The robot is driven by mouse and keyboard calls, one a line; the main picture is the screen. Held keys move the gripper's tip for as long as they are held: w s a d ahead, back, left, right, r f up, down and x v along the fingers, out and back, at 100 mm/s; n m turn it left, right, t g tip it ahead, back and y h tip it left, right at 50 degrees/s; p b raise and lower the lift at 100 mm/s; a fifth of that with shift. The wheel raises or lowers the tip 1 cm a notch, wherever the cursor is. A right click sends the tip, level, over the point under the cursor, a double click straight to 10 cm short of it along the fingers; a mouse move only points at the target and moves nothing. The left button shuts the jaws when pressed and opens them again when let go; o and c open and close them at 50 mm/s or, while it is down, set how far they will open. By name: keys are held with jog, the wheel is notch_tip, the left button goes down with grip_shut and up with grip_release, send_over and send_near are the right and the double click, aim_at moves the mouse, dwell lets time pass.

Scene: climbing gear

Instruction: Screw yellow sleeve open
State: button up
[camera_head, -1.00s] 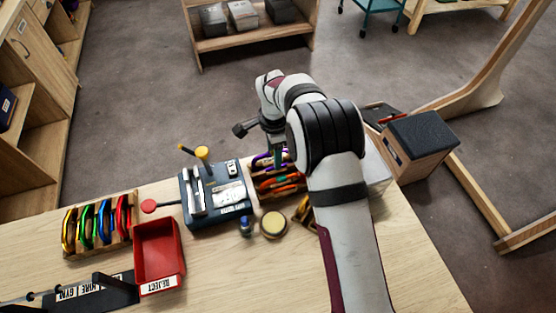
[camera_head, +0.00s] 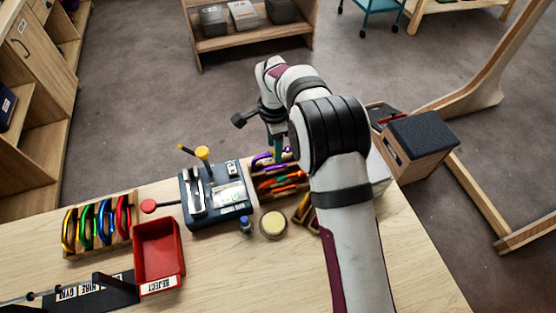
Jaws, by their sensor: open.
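My gripper (camera_head: 277,148) points down over the rack of purple and orange carabiners (camera_head: 283,181), behind the middle of the bench. Its teal fingers are small here and partly blend with the carabiners. It is open, and I see nothing held in it. A yellow carabiner (camera_head: 68,231) stands at the left end of the left rack, beside blue, green and red ones. A yellow sleeve cannot be picked out for certain at this size. A dark test fixture (camera_head: 228,215) with metal posts and a yellow knob (camera_head: 202,153) stands left of my gripper.
A red reject bin (camera_head: 159,257) stands front left. My forearm hides part of the right side. Bare bench (camera_head: 235,280) lies in front.

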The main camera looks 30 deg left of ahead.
jog(key=shift+w+a, duration=0.4)
jog(key=shift+f, duration=0.1)
jog(key=shift+f, duration=0.25)
jog(key=shift+s+d, duration=0.55)
notch_tip(320, 180, up, 10)
dwell(0.6)
